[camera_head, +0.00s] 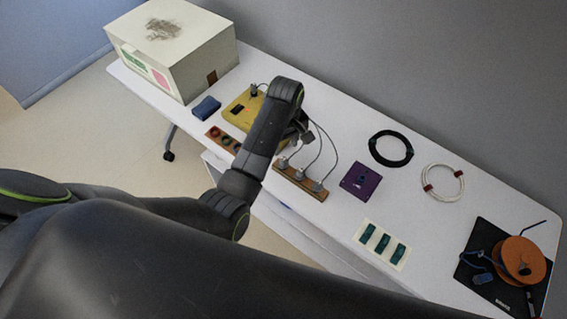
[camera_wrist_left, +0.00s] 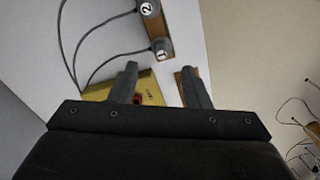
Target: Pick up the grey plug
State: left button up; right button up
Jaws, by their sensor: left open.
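Several grey plugs stand in a brown wooden strip (camera_head: 290,172) near the table's middle, with dark cables running from them. In the left wrist view, a plug marked 1 (camera_wrist_left: 161,48) and a plug marked 2 (camera_wrist_left: 148,8) show on the strip, beyond my fingertips. Another dark grey plug (camera_head: 254,90) stands on the yellow box (camera_head: 234,112). My left gripper (camera_head: 300,136) is above the table between the yellow box and the strip, partly hidden by its own arm. Its two fingers (camera_wrist_left: 160,78) are apart, with nothing between them. My right gripper is out of view.
A large white box (camera_head: 190,65) stands at the far left, with a blue block (camera_head: 206,107) beside it. A purple box (camera_head: 360,181), a black cable coil (camera_head: 391,148), a white coil (camera_head: 443,183) and an orange reel (camera_head: 519,258) lie to the right.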

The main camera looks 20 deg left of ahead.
aim_at(283, 159)
pick_arm(q)
notch_tip(283, 159, down, 4)
jog(key=shift+f, duration=0.25)
jog(key=f, duration=0.2)
jog(key=f+p, duration=0.1)
jog(key=shift+a+f, duration=0.3)
jog(key=shift+f, duration=0.75)
jog(key=c, duration=0.8)
jog(key=shift+r, duration=0.1)
